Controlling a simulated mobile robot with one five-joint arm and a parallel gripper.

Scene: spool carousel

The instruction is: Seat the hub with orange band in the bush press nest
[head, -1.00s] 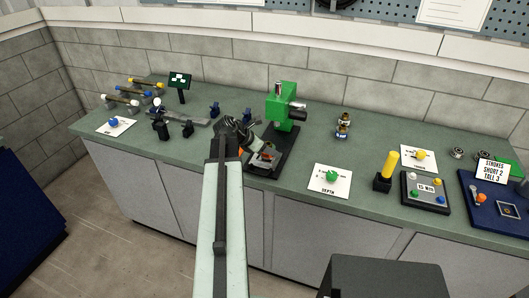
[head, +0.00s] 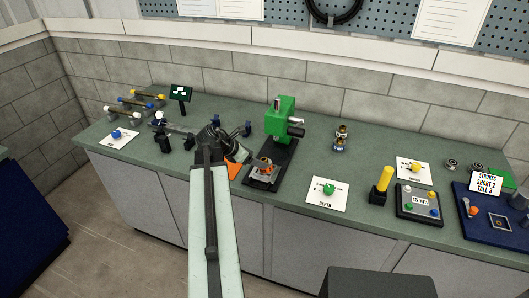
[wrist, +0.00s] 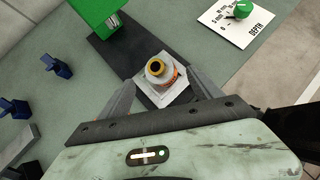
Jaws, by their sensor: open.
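The hub with orange band (wrist: 158,72) stands on the pale square bush press nest (wrist: 150,100) in the wrist view. It has a grey body, a brass-coloured ring on top and an orange band at its side. In the head view the hub (head: 264,163) shows small at the front of the green press (head: 281,120). I cannot tell how deep it sits. My gripper (wrist: 161,77) is open, its fingers apart on either side of the hub in the picture, nearer the camera. In the head view my gripper (head: 226,142) is left of the press.
The press's dark base (head: 254,181) lies under the nest. A depth card with green knob (head: 328,190) is right of it. A yellow post (head: 384,179) and a panel (head: 418,204) stand further right. Dark blue clamps (wrist: 62,66) stand left. A brass-and-grey part (head: 340,138) is behind.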

